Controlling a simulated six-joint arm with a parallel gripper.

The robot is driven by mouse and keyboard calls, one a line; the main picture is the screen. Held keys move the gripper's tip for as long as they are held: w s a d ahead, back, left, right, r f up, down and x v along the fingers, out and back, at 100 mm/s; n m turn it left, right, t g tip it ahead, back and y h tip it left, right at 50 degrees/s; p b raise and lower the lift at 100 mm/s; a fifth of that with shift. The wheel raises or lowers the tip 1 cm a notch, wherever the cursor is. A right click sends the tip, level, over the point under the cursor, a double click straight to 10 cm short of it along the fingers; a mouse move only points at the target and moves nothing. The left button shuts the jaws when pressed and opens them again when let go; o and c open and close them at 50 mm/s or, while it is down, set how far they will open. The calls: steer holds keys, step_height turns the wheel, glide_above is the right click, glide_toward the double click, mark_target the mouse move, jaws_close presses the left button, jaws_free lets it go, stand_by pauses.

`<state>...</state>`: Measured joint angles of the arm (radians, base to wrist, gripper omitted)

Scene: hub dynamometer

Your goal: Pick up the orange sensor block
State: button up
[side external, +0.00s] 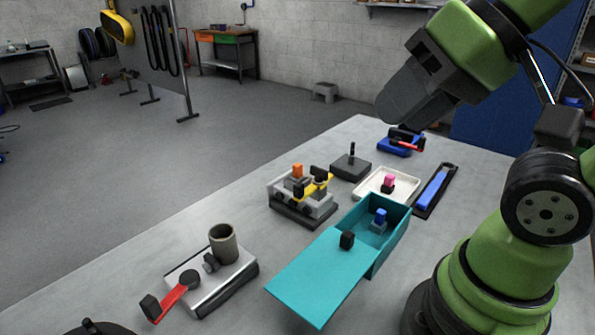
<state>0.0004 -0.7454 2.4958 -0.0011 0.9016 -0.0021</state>
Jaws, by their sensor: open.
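A small orange block (297,170), which looks like the orange sensor block, sits upright on top of a grey fixture (300,204) near the middle of the table. A yellow lever and black knobs lie close to its right on the same fixture. My gripper (395,115) is open, high above the back right part of the table. It is well apart from the orange block, up and to the right of it. The gap between its fingers is hard to make out from this side.
A white tray (405,185) with a pink block, a dark block with a post (350,168), and a blue-handled tool (433,190) lie behind. A silver fixture (213,282) with a red lever stands front left.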

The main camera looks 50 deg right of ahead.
steer(key=w+d+r+n+g, duration=0.1)
steer(key=w+d+r+g, duration=0.1)
steer(key=w, duration=0.6)
steer(key=n+g+h, duration=0.2)
steer(key=n+g, duration=0.1)
steer(key=g, duration=0.2)
glide_above(298, 164)
step_height(298, 164, down, 16)
steer(key=shift+a+r, duration=0.1)
steer(key=shift+f, duration=4.65)
jaws_close()
steer(key=shift+r, duration=4)
